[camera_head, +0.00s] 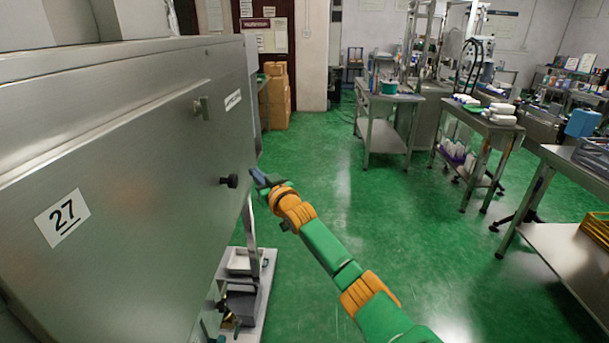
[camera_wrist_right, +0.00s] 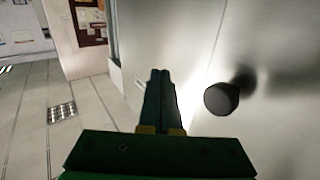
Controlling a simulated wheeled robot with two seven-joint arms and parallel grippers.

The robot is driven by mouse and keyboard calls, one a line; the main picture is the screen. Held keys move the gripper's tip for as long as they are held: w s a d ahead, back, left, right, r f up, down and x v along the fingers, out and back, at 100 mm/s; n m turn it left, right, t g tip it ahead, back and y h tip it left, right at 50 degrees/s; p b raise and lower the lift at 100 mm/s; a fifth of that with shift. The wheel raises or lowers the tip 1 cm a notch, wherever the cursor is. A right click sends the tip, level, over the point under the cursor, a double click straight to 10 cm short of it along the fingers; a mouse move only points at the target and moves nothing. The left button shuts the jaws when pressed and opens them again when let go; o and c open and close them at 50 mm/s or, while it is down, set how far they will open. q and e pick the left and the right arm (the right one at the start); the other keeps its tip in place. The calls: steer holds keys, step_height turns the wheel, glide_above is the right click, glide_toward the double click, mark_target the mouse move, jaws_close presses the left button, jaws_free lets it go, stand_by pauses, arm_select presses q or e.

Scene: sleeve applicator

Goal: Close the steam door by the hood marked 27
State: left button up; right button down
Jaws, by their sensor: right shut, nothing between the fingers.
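The hood marked 27 shows a large brushed-metal panel (camera_head: 130,150) at the left of the head view, with a white 27 label (camera_head: 62,217). A black knob (camera_head: 229,181) sticks out near the panel's right edge. My right gripper (camera_head: 259,178) is shut and empty, just right of the knob and apart from it in the picture. In the right wrist view its closed fingers (camera_wrist_right: 158,82) point along the metal face, left of the black knob (camera_wrist_right: 221,98). I cannot tell where the steam door's edge meets the hood. My left gripper is not in view.
A low cart (camera_head: 262,275) with trays stands below the panel's right edge. Cardboard boxes (camera_head: 276,95) stand behind. Steel tables (camera_head: 392,100) stand at the right. The green floor between is clear.

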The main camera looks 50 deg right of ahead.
steer(key=s+d+b, duration=0.3)
steer(key=s+d, duration=0.2)
steer(key=s, duration=0.2)
steer(key=s+a+f+g, duration=0.2)
steer(key=s+f+g, duration=0.15)
steer(key=f, duration=0.85)
steer(key=s+a+f+n+g+y, duration=0.15)
steer(key=s+f, duration=0.25)
steer(key=f, duration=0.9)
steer(key=s+a+f+g, duration=0.3)
steer(key=s+f, duration=0.1)
steer(key=f, duration=0.8)
steer(key=s+a+f+n+g+y, duration=0.15)
steer(key=s+a+f+g, duration=0.25)
steer(key=s+a+f, duration=0.6)
steer(key=s+a+f+n+g, duration=0.1)
steer(key=s+a+f, duration=0.1)
steer(key=s+a, duration=0.2)
steer(key=s+a+f+n+g+y, duration=0.1)
steer(key=s+a+f+g, duration=0.1)
steer(key=s, duration=0.8)
steer(key=s+a+f+g+y, duration=0.1)
steer(key=s+a+f, duration=0.3)
steer(key=s+a, duration=0.3)
steer(key=shift+f+n, duration=0.25)
steer(key=shift+n, duration=0.15)
